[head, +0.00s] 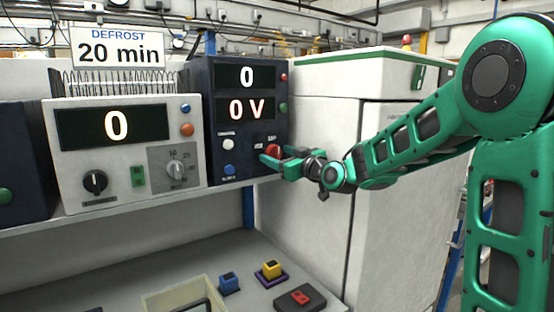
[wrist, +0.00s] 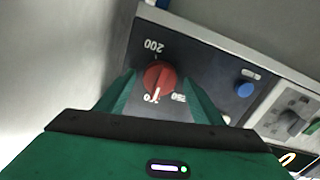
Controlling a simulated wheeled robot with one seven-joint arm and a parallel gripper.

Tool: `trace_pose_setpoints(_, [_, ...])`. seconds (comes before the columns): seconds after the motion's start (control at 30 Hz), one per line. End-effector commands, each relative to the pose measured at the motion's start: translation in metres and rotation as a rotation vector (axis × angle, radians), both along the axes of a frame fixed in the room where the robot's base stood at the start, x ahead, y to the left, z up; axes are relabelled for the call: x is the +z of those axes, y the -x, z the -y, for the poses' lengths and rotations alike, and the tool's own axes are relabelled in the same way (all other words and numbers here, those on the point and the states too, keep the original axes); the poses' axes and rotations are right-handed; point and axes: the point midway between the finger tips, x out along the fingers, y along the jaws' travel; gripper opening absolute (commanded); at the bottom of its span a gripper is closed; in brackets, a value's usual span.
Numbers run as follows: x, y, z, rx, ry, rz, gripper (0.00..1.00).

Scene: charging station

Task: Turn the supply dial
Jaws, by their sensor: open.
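The supply dial is a round red knob (head: 273,150) at the lower right of the dark supply unit (head: 214,108), whose displays read 0 and 0 V. A 200 mark is printed on the panel. My green gripper (head: 275,157) is open at the knob, with one finger on each side of it in the wrist view. I cannot tell whether the fingers touch it. The gripper partly hides the knob in the head view.
A light panel (head: 70,180) with a 0 display, a black knob (head: 95,182) and a grey dial (head: 174,168) stands to the left. A DEFROST 20 min sign (head: 118,47) is above. A white cabinet (head: 325,150) stands close on the right. Blocks lie on the lower bench.

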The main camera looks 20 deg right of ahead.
Motion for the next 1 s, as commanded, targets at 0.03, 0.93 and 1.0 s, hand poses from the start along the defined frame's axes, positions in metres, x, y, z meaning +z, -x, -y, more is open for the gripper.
trace_pose_setpoints(0.03, [0.001, 0.004, 0.002, -0.002, 0.001, 0.002, 0.61])
trace_pose_setpoints(0.93, [-0.001, 0.099, 0.033, -0.001, 0.001, -0.002, 0.61])
trace_pose_setpoints(1.0, [-0.001, 0.099, 0.033, -0.001, 0.001, -0.002, 0.61])
